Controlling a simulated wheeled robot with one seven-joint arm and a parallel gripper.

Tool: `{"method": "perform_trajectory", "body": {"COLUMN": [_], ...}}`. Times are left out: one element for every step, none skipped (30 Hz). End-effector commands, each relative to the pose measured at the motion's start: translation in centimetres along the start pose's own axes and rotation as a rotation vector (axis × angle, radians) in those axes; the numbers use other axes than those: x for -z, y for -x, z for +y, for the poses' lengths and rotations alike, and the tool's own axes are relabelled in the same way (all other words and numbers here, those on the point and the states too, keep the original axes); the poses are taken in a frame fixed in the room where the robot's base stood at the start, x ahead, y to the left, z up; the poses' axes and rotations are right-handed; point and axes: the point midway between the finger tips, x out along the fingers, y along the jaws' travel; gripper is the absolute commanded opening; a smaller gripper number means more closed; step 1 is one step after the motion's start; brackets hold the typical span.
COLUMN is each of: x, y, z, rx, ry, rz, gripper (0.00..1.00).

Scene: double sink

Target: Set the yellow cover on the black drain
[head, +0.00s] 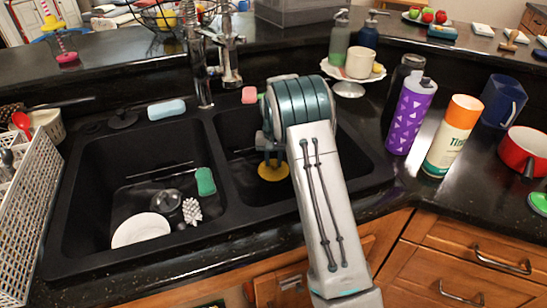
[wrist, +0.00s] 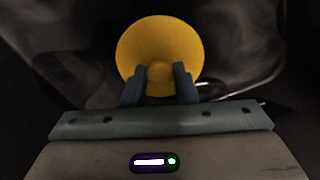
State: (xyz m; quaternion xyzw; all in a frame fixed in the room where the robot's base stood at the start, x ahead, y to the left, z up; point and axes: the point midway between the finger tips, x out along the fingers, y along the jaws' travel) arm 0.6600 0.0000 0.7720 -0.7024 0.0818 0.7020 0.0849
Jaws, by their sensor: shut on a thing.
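The yellow cover (head: 273,172) is a round disc with a small knob, low in the right basin (head: 350,165) of the black double sink. It also shows in the wrist view (wrist: 160,42). My gripper (wrist: 159,78) is shut on the cover's knob, one finger on each side. In the head view my gripper (head: 271,160) reaches down into the right basin, partly hidden by my arm. The black drain cannot be made out; the cover and my arm hide much of the basin floor. I cannot tell whether the cover touches the floor.
The left basin holds a white plate (head: 140,229), a brush (head: 192,211) and a green sponge (head: 205,181). The faucet (head: 200,70) stands behind the divider. A purple bottle (head: 410,115) and an orange-white container (head: 452,135) stand on the counter at right.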

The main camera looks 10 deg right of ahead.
Motion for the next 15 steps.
{"method": "perform_trajectory", "body": {"x": [0.00,0.00,0.00,0.00,0.00,0.00,0.00,-0.01,-0.01,-0.02,-0.03,-0.05,-0.06,-0.07,-0.08], "y": [0.03,0.03,0.03,0.03,0.03,0.01,-0.01,-0.05,-0.12,-0.19,-0.27,-0.39,-0.48,-0.58,-0.71], "z": [0.00,0.01,0.01,0.01,0.00,0.01,0.01,0.01,0.02,0.02,0.02,0.02,0.03,0.03,0.03], "rx": [0.000,0.000,0.000,0.000,0.000,0.000,0.000,0.000,0.000,0.000,0.000,0.000,0.000,0.000,0.000], "ry": [0.000,0.000,0.000,0.000,0.000,0.000,0.000,0.000,0.000,0.000,0.000,0.000,0.000,0.000,0.000], "rz": [0.000,0.000,0.000,0.000,0.000,0.000,0.000,0.000,0.000,0.000,-0.001,-0.001,-0.001,-0.001,-0.001], "gripper": [0.03,0.03,0.03,0.03,0.03,0.03,0.03,0.03,0.03,0.03,0.03,0.03,0.03,0.03,0.03]}}
